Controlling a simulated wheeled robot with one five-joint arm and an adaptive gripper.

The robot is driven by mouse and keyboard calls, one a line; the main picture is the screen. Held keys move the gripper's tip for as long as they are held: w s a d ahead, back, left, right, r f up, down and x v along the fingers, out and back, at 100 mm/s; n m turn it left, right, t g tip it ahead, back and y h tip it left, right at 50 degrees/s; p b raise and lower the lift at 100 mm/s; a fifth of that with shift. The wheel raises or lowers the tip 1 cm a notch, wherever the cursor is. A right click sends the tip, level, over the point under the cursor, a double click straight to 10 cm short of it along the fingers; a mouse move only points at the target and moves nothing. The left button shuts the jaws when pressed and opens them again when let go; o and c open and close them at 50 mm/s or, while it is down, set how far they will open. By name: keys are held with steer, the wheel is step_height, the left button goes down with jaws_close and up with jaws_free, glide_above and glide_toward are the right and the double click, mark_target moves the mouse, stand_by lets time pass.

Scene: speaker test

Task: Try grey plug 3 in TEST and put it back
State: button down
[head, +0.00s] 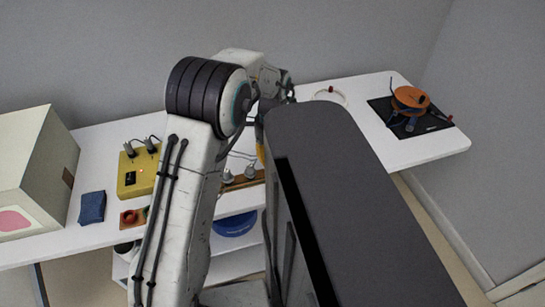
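A yellow box (130,186) with a small red light stands on the white table, left of my arm. More grey plugs (228,177) stand in a wooden rack (244,183), right of my arm's near link. I cannot read any TEST label or plug numbers. My arm reaches over the table, and its far end bends down near the rack. My gripper (260,133) is mostly hidden behind my dark body part. Its fingertips and anything between them cannot be made out.
A large cream box (35,160) stands at the left, with a dark blue pouch (92,207) beside it. A small box with a red knob (129,218) sits near the front edge. An orange reel (410,98) lies on a black mat (437,125). A blue bowl (235,226) is below.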

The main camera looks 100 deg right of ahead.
steer(key=shift+f, duration=0.45)
steer(key=c, duration=1.2)
jaws_free()
steer(key=shift+r, duration=0.15)
steer(key=shift+r+p, duration=2.9)
steer(key=shift+r, duration=0.8)
